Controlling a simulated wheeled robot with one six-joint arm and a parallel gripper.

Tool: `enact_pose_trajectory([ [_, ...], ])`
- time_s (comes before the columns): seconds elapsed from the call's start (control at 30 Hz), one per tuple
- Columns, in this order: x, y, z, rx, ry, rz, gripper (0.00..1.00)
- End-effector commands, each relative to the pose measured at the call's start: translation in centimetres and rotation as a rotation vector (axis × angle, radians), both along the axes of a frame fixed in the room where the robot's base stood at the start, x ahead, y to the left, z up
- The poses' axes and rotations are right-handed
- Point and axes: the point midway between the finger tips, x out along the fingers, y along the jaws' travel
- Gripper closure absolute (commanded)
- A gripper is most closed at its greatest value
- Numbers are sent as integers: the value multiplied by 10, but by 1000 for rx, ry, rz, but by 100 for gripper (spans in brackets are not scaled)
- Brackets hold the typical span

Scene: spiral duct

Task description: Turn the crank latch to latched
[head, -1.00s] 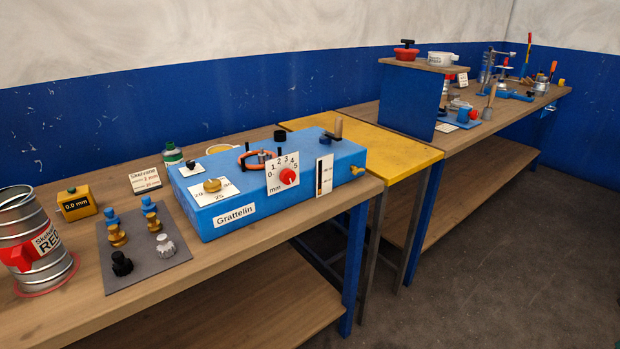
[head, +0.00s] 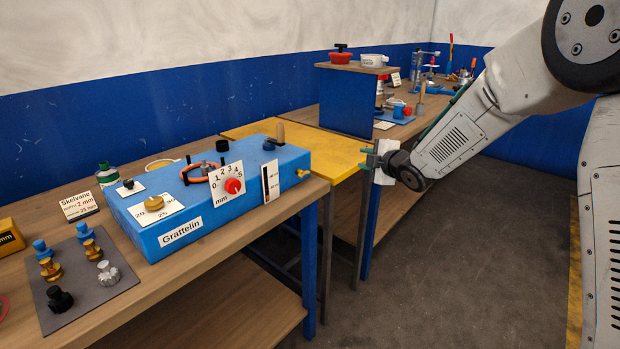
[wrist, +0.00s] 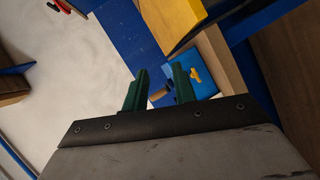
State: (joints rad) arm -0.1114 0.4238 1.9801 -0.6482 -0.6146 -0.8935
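The blue Grattelin box (head: 215,196) stands on the near bench. A wooden-handled piece (head: 280,132), which looks like the crank latch, stands upright at its right end on top. I cannot read its latch position. A brass wing knob (head: 303,173) sticks out of the right end face. My gripper (head: 370,158) is open and empty, right of the box and apart from it. In the wrist view, its green fingers (wrist: 159,88) are spread. Beyond them show the blue box end (wrist: 205,87), the brass knob (wrist: 195,75) and a brown handle (wrist: 160,94).
A yellow table (head: 250,130) stands behind the box, beside the near bench. Loose knobs lie on a grey mat (head: 112,290). Floor at right is open.

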Motion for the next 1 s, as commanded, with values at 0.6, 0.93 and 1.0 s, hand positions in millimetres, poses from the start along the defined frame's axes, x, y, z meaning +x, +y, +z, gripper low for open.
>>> enact_pose_trajectory([
  [0.6,18,111,-94,10,-388,459,73],
  [0.93,50,150,-94,11,-385,456,73],
  [1.0,53,155,-94,11,-385,456,73],
])
